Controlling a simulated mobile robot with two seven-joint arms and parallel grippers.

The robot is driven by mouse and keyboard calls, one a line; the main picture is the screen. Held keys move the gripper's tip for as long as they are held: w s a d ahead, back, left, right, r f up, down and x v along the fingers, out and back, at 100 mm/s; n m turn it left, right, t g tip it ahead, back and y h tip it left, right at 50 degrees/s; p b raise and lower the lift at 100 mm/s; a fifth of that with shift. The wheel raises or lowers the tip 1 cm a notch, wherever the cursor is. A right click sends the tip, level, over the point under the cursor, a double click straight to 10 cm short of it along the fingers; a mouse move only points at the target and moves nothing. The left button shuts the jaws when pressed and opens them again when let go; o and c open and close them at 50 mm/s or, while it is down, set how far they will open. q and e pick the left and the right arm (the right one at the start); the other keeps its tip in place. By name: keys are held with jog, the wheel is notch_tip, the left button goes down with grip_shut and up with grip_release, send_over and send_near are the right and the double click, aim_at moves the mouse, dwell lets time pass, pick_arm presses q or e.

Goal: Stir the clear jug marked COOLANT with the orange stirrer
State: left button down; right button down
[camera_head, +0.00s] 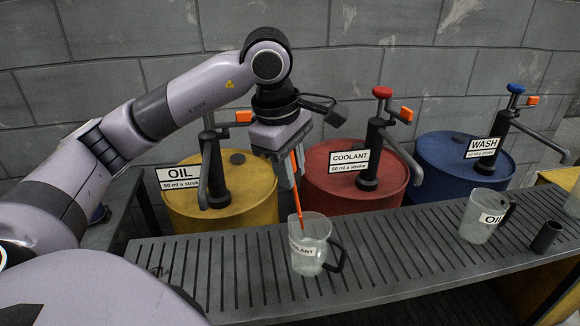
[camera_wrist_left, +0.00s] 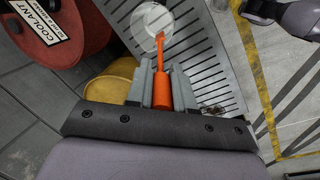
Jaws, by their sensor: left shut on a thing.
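The clear jug marked COOLANT (camera_head: 308,262) stands upright on the slatted grey bench, its dark handle to the right. My left gripper (camera_head: 287,172) is above and slightly left of the jug, shut on the orange stirrer (camera_head: 298,205). The stirrer slants down and its lower end is inside the jug's mouth. In the left wrist view the stirrer (camera_wrist_left: 161,75) runs from between the fingers (camera_wrist_left: 162,92) to the round jug (camera_wrist_left: 152,27). Whether its tip touches the jug's bottom or wall I cannot tell. My right gripper is not in view.
A clear jug marked OIL (camera_head: 480,217) and a dark cup (camera_head: 546,236) stand at the bench's right. Behind are the yellow OIL drum (camera_head: 240,215), red COOLANT drum (camera_head: 335,195) and blue WASH drum (camera_head: 450,175), with pumps. The slatted bench (camera_head: 400,255) is clear between the jugs.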

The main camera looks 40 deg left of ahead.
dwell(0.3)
pick_arm(q)
notch_tip(320, 180, up, 5)
jog(key=p, duration=0.4)
dwell(0.4)
